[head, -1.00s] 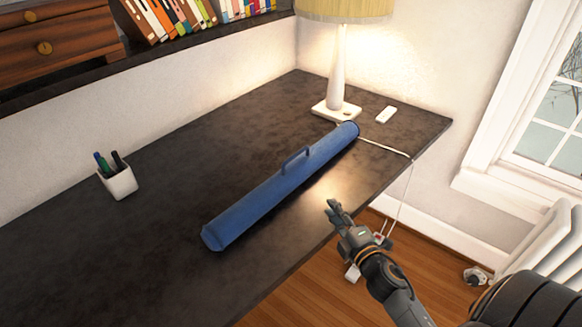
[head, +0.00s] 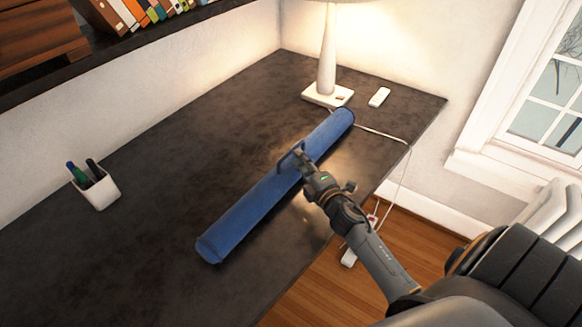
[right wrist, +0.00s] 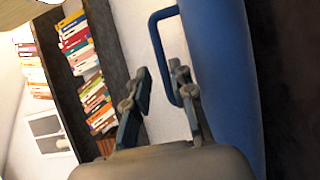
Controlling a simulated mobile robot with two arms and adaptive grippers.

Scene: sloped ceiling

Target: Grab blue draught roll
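The blue draught roll (head: 248,217) lies diagonally on the dark desk, with a loop handle on its upper side near the middle. My right gripper (head: 299,159) is at that handle, above the roll. In the right wrist view, my right gripper (right wrist: 163,90) has its two fingers apart, with one finger close to the handle (right wrist: 157,48) and the roll (right wrist: 222,70) along the right. The handle's lower end overlaps the right finger; I cannot tell if they touch. My left gripper is not in view.
A white lamp (head: 327,60) stands on the desk (head: 150,230) beyond the roll's far end, with a small white box (head: 379,97) beside it. A white cord runs over the desk edge. A pen cup (head: 96,188) stands at left. The desk's left front is clear.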

